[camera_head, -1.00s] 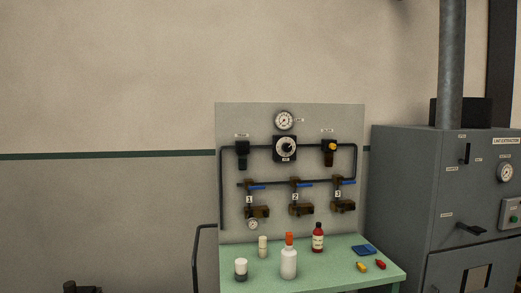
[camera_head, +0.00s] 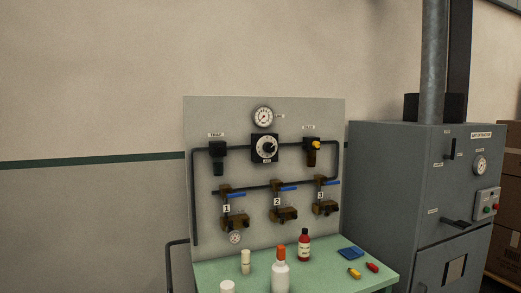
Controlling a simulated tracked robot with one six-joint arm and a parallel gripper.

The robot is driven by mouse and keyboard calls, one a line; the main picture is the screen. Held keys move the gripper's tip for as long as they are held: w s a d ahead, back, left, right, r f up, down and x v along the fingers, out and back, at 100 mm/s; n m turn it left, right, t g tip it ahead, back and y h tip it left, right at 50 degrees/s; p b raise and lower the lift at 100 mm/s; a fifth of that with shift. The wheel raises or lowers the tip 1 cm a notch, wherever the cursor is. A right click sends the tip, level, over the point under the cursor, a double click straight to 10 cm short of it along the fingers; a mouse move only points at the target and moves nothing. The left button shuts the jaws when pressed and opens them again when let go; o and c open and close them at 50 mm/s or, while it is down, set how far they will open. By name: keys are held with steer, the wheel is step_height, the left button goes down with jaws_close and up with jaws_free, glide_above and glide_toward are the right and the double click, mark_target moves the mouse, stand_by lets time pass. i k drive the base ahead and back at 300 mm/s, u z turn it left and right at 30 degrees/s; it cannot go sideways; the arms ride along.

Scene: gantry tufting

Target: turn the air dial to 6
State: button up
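The air dial (camera_head: 265,148) is a round knob with a light scale ring on a black square plate, at the upper middle of a grey panel (camera_head: 202,112). The scale numbers and the pointer's setting are too small to read. A small label sits below it. A round white gauge (camera_head: 263,117) is just above the dial. My gripper is not in view.
Black pipes, a dark filter (camera_head: 218,152) and a yellow-topped unit (camera_head: 312,147) flank the dial. Several blue-handled valves sit below. A green table (camera_head: 330,268) carries bottles, including a red one (camera_head: 304,246). A grey extractor cabinet (camera_head: 395,170) stands right. The wall left is clear.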

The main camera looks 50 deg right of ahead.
mark_target(268, 148)
steer(key=z, duration=0.3)
steer(key=i, duration=0.65)
steer(key=z, duration=0.7)
steer(key=i, duration=0.4)
steer(key=z, duration=0.3)
